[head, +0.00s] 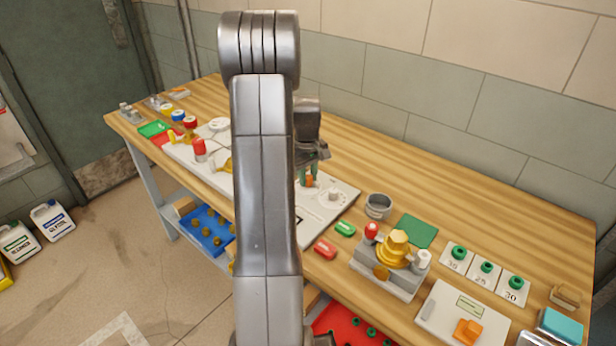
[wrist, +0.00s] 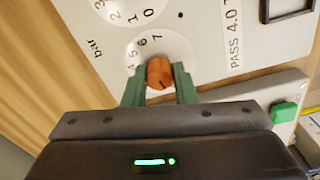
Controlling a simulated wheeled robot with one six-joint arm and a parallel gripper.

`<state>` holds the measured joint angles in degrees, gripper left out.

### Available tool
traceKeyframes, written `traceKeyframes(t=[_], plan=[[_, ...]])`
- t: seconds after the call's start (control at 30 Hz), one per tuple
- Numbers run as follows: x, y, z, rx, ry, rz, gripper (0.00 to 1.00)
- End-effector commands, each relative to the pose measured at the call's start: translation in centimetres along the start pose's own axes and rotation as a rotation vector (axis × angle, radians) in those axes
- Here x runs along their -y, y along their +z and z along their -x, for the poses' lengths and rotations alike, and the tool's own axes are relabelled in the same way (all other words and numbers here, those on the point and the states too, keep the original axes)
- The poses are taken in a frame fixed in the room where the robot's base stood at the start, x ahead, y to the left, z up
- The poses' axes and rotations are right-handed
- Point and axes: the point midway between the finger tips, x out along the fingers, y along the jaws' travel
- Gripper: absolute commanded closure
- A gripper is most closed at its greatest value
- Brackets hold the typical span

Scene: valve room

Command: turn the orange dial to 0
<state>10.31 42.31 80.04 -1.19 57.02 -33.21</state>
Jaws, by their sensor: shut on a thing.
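The orange dial (wrist: 160,73) sits on a white round scale on a pale panel (wrist: 215,35). My gripper (wrist: 160,88) has its green fingers on either side of the dial and is shut on it. A dark mark shows on the dial's lower side in the wrist view. In the head view the dial (head: 309,182) is a small orange spot between my green fingertips (head: 308,177).
A second scale (wrist: 127,8) with 0 to 3 and "bar" lies close beside the dial.

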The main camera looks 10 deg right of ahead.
Motion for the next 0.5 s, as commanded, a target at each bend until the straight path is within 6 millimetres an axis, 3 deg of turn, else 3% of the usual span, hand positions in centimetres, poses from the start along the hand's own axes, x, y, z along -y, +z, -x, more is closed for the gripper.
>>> traceKeyframes(t=[0.5], plan=[[-0.06,-0.06,0.10,-0.003,0.002,0.060,0.98]])
